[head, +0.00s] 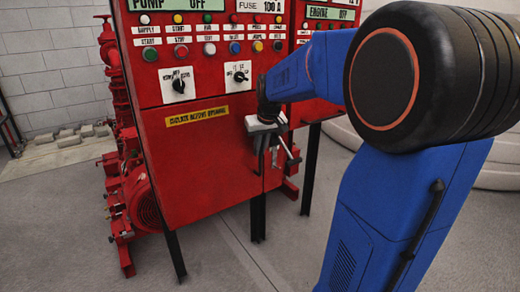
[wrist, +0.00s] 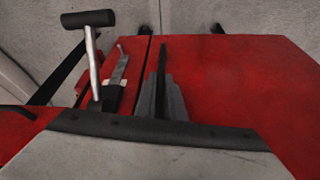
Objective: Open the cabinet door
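The red cabinet (head: 205,160) stands ahead, its front upright. In the wrist view its red face (wrist: 235,85) fills the right side, with a dark narrow gap on its left. My gripper (head: 268,150) is low at the cabinet's right edge, close to its front. A grey wedge-shaped finger part with a dark bar (wrist: 162,95) shows over the red face. A silver lever with a black base (wrist: 116,82) and a T-shaped bar with a black grip (wrist: 91,55) lie left of it. I cannot tell whether the fingers hold anything. The door looks shut.
Knobs, lights and buttons (head: 180,85) cover the cabinet's upper front, above a yellow label (head: 197,116). A second red panel (head: 318,105) adjoins on the right. Red pipes and a pump (head: 140,200) stand left. Grey floor (head: 225,265) in front is clear.

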